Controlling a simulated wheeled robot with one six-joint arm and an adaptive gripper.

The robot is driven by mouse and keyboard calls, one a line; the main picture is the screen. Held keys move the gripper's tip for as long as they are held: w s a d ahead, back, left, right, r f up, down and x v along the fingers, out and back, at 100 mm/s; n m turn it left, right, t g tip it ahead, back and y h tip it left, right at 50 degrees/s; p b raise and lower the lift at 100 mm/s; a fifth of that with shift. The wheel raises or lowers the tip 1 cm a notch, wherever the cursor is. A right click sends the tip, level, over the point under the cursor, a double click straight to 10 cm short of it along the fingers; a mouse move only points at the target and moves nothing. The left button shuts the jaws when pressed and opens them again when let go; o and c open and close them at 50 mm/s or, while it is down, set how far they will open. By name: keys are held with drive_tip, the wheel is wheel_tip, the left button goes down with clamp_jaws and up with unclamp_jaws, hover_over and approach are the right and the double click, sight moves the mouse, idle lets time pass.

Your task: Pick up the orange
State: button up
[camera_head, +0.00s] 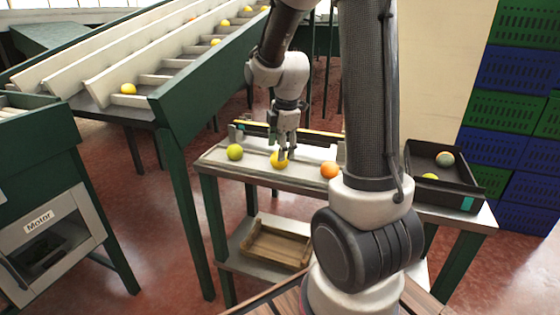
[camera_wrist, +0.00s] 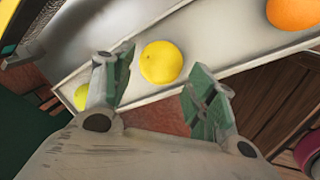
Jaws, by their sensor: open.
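The orange (camera_head: 329,170) sits on the metal table, right of my gripper in the head view. It also shows at the top right corner of the wrist view (camera_wrist: 294,12), partly cut off. My gripper (camera_head: 284,150) points down over a yellow fruit (camera_head: 278,159) on the same table. In the wrist view my gripper (camera_wrist: 160,95) is open, and the yellow fruit (camera_wrist: 161,62) shows beyond and between its fingers. A yellow-green fruit (camera_head: 235,152) lies to the left; part of it shows behind the left finger in the wrist view (camera_wrist: 81,97).
A black tray (camera_head: 470,192) with a few fruits stands at the table's right end. A green-framed sorting chute (camera_head: 180,98) with fruit rises at the left. A wooden crate (camera_head: 262,248) is on the lower shelf. Stacked green and blue crates (camera_head: 508,110) stand at the right.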

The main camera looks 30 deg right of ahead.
drive_tip(key=x, duration=0.4)
drive_tip(key=shift+f, duration=0.3)
drive_tip(key=c, duration=0.7)
drive_tip(key=shift+r, duration=0.15)
